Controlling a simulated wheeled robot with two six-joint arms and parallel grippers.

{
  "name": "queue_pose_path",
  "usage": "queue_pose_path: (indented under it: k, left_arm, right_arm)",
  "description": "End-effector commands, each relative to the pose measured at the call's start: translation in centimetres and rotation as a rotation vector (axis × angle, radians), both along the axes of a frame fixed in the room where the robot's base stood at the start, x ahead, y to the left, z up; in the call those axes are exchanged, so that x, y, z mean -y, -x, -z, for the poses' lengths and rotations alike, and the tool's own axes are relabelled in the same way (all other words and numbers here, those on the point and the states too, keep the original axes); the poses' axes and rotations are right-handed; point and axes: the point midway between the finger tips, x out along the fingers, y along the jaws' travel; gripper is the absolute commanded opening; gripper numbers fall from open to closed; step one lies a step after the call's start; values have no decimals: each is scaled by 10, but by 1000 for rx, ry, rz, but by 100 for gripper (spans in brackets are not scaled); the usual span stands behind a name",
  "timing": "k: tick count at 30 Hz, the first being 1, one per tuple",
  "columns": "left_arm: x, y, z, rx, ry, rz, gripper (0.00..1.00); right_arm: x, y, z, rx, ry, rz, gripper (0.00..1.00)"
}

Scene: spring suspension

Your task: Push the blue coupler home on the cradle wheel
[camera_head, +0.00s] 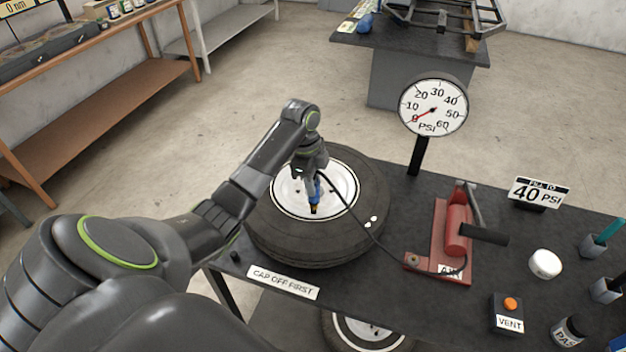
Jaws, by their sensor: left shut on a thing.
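A black tyre on a white wheel (343,181) lies flat on the dark table, and I take it for the cradle wheel. My left gripper (314,180) points down over the wheel's white centre. It is shut on the blue coupler (317,190), which has a brass-coloured lower end at the wheel. A black hose runs from the coupler to a red pump (457,235) on the right. Whether the coupler is fully seated cannot be told at this size. My right gripper is not in view.
A gauge (433,106) stands behind, its red needle near 0. A "40 PSI" sign (538,194), a white round cap (545,263), a "VENT" box with orange button (508,308) and a "CAP OFF FIRST" label (283,282) are around. Another wheel (368,330) is below the table.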

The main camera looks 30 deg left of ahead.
Motion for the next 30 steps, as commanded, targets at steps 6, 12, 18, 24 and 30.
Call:
queue_pose_path:
  k: [6, 12, 18, 24, 30]
  left_arm:
    - [0, 0, 6, 0, 0, 0, 0]
    - [0, 0, 8, 0, 0, 1, 32]
    - [0, 0, 8, 0, 0, 0, 51]
    - [0, 0, 8, -1, 0, 0, 51]
    - [0, 0, -1, -1, 0, 0, 51]
  right_arm:
    - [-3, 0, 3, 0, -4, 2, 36]
    - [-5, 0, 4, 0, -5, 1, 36]
    - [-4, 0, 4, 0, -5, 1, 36]
    - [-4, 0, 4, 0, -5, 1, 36]
    - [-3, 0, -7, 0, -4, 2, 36]
